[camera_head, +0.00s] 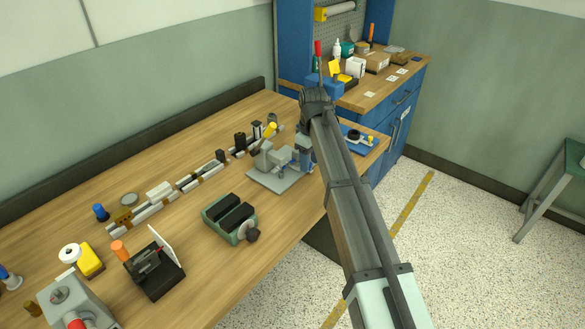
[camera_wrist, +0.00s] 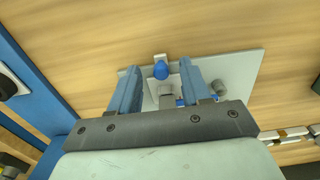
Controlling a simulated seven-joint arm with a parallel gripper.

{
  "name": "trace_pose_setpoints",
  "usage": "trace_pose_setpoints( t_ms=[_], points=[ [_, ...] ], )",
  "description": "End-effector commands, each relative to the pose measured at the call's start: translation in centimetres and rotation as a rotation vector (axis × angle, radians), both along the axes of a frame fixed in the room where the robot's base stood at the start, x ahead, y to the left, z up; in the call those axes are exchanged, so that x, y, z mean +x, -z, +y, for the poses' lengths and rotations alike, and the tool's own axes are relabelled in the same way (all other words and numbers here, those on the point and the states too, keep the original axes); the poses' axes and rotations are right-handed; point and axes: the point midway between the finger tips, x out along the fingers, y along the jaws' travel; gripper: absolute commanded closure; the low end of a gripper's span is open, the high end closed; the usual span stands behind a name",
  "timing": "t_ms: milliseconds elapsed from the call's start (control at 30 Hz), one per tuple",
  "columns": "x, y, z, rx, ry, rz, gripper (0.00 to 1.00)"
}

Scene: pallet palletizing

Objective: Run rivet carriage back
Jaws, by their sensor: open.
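A grey riveting device on a flat light-grey base plate (camera_head: 273,178) stands near the front edge of the wooden bench, in the head view. I take its grey block (camera_head: 270,158) to include the rivet carriage, but I cannot tell the parts apart for sure. My gripper (camera_head: 304,160) is at the device's right side, pointing down. In the wrist view my gripper (camera_wrist: 160,68) is open, its two blue fingers over the plate (camera_wrist: 235,68). A blue knob (camera_wrist: 161,71) and a small grey block (camera_wrist: 166,92) show between the fingers. Whether they touch the fingers is unclear.
A rail with several small parts (camera_head: 160,200) runs behind. A blue plate with a black ring (camera_head: 356,138) lies to the right. Bare bench (camera_head: 290,225) lies in front.

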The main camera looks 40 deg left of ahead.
Motion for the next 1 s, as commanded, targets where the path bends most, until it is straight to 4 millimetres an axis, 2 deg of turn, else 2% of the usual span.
trace_pose_setpoints(
  t_ms=[267,1000],
  points=[
    [0.0,-0.3,0.0,0.0,0.0,0.0,0.53],
    [0.0,-3.2,0.0,0.0,0.0,0.0,0.53]
  ],
)
